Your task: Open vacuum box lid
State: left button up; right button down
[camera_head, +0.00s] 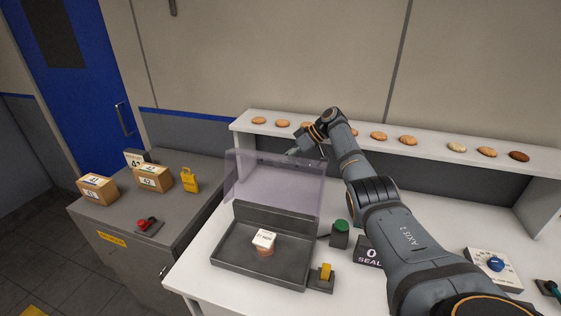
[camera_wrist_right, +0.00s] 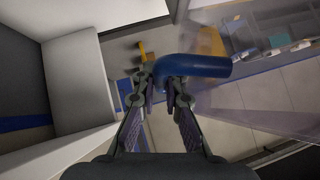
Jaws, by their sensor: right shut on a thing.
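The vacuum box (camera_head: 228,257) is a dark, shallow tray-like box on the white counter. Its clear lid (camera_head: 272,190) stands raised at the back of the box, so the inside is exposed. A small pack with a white label (camera_head: 264,242) sits in the box. My right gripper (camera_head: 300,149) is at the lid's upper edge. In the right wrist view its fingers (camera_wrist_right: 160,85) are shut on a blue curved handle (camera_wrist_right: 205,66), with the clear lid (camera_wrist_right: 240,100) beside it. In the head view the handle is mostly hidden. My left gripper is not in view.
A shelf (camera_head: 440,152) with several biscuits runs behind the lid. A green button (camera_head: 341,226), a yellow switch (camera_head: 326,271) and a dial panel (camera_head: 494,265) stand on the counter. A grey cabinet (camera_head: 120,225) at left carries cartons (camera_head: 97,188), a yellow tag (camera_head: 190,180) and a red button (camera_head: 146,223).

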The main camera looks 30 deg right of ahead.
jog(key=shift+d+f, duration=0.2)
jog(key=shift+f, duration=0.15)
jog(key=c, duration=1.7)
grip_release()
jog(key=shift+w+r, duration=0.1)
jog(key=v, duration=1.2)
